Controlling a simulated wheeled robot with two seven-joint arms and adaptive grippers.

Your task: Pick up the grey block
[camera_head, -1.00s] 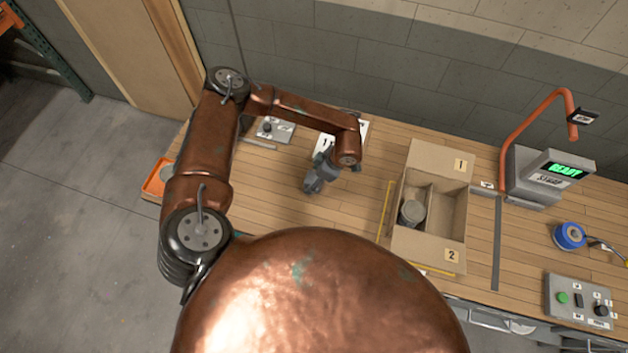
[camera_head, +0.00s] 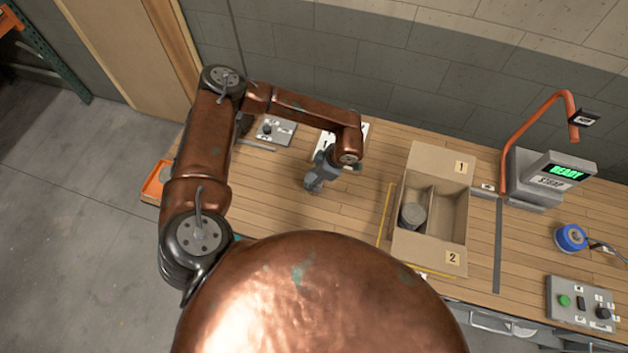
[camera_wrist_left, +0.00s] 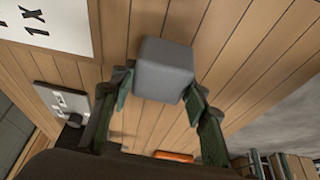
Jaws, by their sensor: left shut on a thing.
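The grey block (camera_wrist_left: 165,70) is a plain cube in the left wrist view, between the two fingers of my left gripper (camera_wrist_left: 160,90). The fingers are shut on its sides. The wooden tabletop shows behind it; I cannot tell for sure how far the block is above it. In the head view my left gripper (camera_head: 315,182) is over the left part of the table, just in front of a white marked sheet (camera_head: 325,147). There the block cannot be told apart from the grey gripper. My right gripper is not in view.
A cardboard box (camera_head: 418,240) with compartments marked 1 and 2 stands to the right, with a grey round object (camera_head: 412,214) inside. A scanner stand (camera_head: 540,180), blue tape roll (camera_head: 570,237) and button panel (camera_head: 580,302) lie farther right. A switch panel (camera_head: 275,130) is behind left.

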